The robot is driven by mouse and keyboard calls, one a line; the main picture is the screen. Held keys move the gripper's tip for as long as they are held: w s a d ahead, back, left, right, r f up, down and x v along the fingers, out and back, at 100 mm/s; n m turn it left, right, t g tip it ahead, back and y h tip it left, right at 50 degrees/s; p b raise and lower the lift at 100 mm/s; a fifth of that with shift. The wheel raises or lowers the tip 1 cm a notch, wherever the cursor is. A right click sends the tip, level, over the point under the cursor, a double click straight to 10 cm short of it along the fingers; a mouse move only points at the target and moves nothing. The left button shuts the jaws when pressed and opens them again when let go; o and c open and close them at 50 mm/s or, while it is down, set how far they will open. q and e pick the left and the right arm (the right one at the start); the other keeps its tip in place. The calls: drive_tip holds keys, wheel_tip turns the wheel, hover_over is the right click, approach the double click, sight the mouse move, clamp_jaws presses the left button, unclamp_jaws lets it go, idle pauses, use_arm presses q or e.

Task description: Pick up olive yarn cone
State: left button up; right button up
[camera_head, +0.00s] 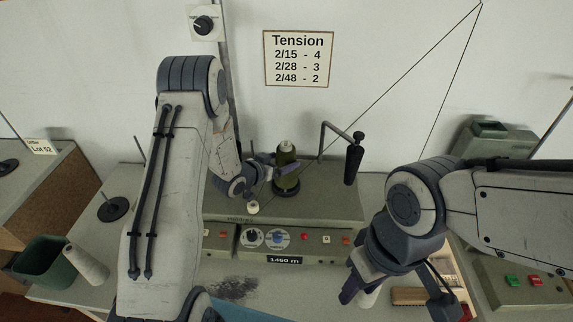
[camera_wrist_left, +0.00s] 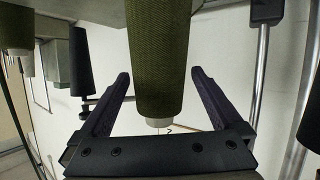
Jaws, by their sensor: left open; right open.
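The olive yarn cone (camera_head: 286,165) stands upright on a dark round base on top of the grey winding machine (camera_head: 320,205). My left gripper (camera_head: 275,169) is open at the cone, its fingers reaching toward it from the left. In the left wrist view the olive cone (camera_wrist_left: 156,70) lies between the two open fingers of my left gripper (camera_wrist_left: 160,85), with gaps visible on both sides. The cone's pale tip points toward the palm. My right gripper (camera_head: 358,290) is open at the lower right, away from the cone, partly in front of a pale object.
A crank with a black handle (camera_head: 354,160) stands right of the cone. A green bin (camera_head: 45,262) and a pale cone (camera_head: 87,264) are at the left. A brush (camera_head: 410,296) lies near my right gripper. A tension sign (camera_head: 298,58) hangs on the wall.

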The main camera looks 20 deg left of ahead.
use_arm(q)
drive_tip(key=p+x, duration=0.2)
drive_tip(key=x, duration=0.2)
drive_tip(key=shift+d+r, duration=0.1)
drive_tip(key=shift+r, duration=0.05)
drive_tip(key=shift+w+d+f+p, duration=0.15)
drive_tip(key=shift+w+f+p, duration=0.25)
drive_tip(key=shift+w, duration=0.25)
drive_tip(key=c, duration=1.1)
drive_tip(key=shift+c, duration=1.1)
drive_tip(key=shift+r, duration=0.1)
